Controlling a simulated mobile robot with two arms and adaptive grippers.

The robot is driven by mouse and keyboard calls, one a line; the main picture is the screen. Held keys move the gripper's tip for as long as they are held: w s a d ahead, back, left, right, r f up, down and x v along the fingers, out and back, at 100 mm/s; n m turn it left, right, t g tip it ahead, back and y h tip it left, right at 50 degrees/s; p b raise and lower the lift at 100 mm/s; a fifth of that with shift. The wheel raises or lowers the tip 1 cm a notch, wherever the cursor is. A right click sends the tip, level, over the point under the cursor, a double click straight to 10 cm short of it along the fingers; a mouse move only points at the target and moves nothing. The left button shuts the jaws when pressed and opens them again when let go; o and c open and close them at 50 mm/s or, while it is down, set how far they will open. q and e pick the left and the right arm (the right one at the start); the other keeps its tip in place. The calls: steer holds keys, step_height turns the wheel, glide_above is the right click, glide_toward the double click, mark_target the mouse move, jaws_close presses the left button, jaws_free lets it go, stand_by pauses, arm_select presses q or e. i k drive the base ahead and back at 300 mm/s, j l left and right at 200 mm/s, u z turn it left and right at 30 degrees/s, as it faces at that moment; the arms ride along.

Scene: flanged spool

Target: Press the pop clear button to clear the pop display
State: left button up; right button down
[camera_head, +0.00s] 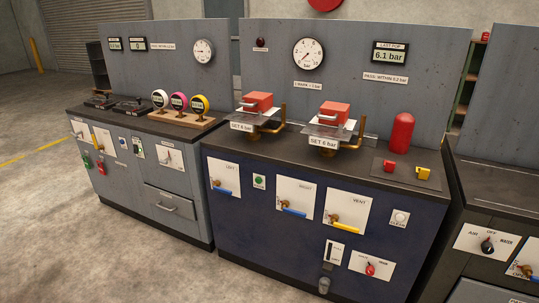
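The pop display (389,54) is on the grey back panel of the dark blue bench, under a "LAST POP" label. It reads 6.1 bar. The clear button (400,216) is a small pale round button on a white plate on the bench's front face, at the right. A small label below it appears to read "CLEAR". Nothing touches or covers the button. Neither of my grippers shows in this view.
A vent valve plate (345,207) with a yellow handle is left of the button. A red knob (370,269) sits below it. Two red-topped valves (334,113), a red cylinder (402,132) and small red and yellow blocks stand on the benchtop (300,150). Open floor (130,262) lies at left.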

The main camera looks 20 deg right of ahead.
mark_target(399, 217)
steer(key=z, duration=1.7)
